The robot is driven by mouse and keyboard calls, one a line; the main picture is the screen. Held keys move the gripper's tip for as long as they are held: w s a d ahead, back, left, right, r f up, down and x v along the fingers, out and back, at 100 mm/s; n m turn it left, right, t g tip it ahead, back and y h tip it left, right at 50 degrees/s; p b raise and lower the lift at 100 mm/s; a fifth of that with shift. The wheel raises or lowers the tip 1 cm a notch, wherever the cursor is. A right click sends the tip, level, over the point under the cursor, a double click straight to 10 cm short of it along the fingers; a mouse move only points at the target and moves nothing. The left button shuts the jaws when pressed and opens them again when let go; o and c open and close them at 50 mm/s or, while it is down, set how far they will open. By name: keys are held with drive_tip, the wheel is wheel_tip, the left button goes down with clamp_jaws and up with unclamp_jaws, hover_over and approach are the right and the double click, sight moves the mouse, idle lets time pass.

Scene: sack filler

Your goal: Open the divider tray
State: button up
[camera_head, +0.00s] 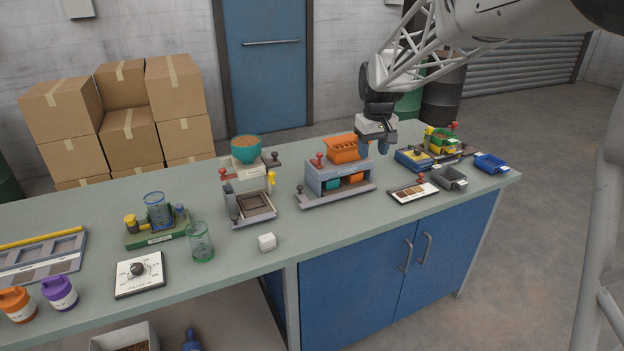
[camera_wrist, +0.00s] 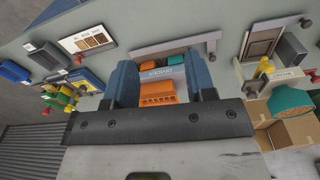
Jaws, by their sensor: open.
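The divider is a grey-blue housing (camera_head: 338,173) with a label on its front and an orange slotted hopper (camera_head: 343,149) on top. Teal (camera_head: 333,183) and orange (camera_head: 353,178) bins sit in its lower opening. A grey strip (camera_head: 335,194) runs along its front; it also shows in the wrist view (camera_wrist: 175,46). I cannot tell which part is the divider tray. My gripper (camera_head: 374,146) is open and empty, pointing down near the hopper's right side in the head view. In the wrist view the hopper (camera_wrist: 157,94) appears between its blue fingers (camera_wrist: 161,78).
A sack-filler-like unit with a teal bowl (camera_head: 246,149) stands to the left. A sample card (camera_head: 413,191), a grey bin (camera_head: 449,178) and a blue bin (camera_head: 490,163) lie to the right. A small white block (camera_head: 267,242) lies in front. The bench front there is mostly clear.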

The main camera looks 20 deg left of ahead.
drive_tip(key=w+a+f+n, duration=0.1)
drive_tip(key=w+a+f, duration=0.25)
drive_tip(key=a, duration=0.35)
drive_tip(key=w+a+f+n, duration=0.1)
drive_tip(key=w+a+f, duration=0.25)
drive_tip(key=a, duration=0.25)
drive_tip(key=n, duration=0.2)
hover_over(300, 186)
drive_tip(key=shift+g, duration=0.4)
wheel_tip(300, 186, down, 8)
drive_tip(key=shift+f, duration=0.1)
drive_tip(key=shift+f, duration=3.85)
clamp_jaws()
